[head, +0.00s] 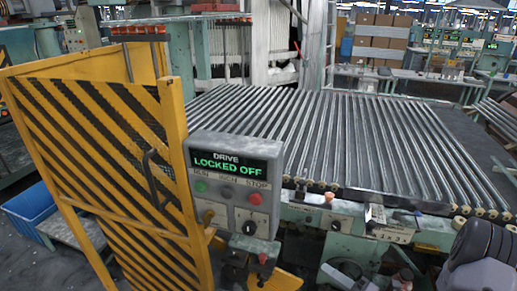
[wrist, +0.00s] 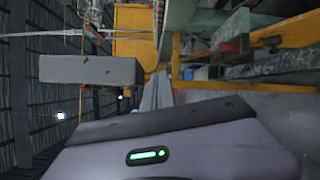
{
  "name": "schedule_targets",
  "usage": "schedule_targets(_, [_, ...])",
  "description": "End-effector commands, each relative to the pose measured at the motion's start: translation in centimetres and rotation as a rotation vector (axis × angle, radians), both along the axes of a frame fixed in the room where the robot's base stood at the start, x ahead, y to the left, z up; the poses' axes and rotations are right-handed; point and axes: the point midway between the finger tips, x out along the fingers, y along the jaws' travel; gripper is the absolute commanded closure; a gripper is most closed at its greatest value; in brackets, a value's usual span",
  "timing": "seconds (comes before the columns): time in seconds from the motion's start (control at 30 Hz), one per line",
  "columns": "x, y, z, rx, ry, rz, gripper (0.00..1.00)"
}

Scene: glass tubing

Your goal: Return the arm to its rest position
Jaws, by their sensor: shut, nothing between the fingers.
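My gripper (wrist: 157,80) shows in the wrist view as two pale grey fingers, close together and empty, beyond the dark edge of its housing. The housing carries a lit green indicator and fills the bottom of that view. Part of my arm (head: 483,255), purple-grey and black, shows at the lower right of the head view, beside the front of the roller machine. I cannot make out the fingers in the head view. The fingers point towards yellow and green machine frames in the wrist view, with no contact visible.
A yellow striped guard (head: 105,150) stands at the left. A control box (head: 232,180) reads "DRIVE LOCKED OFF". A wide bed of glass tubes on rollers (head: 330,140) fills the middle. A blue crate (head: 30,210) is on the floor. A grey box (wrist: 91,69) shows in the wrist view.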

Motion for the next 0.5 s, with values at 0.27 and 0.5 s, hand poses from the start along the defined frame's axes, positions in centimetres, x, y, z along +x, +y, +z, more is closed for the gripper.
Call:
schedule_targets(0.27, [-3.8,8.5,9.2,-0.456,-0.333,0.472,1.00])
schedule_targets(0.5, [-14.2,14.2,16.0,-1.155,-0.964,1.128,1.00])
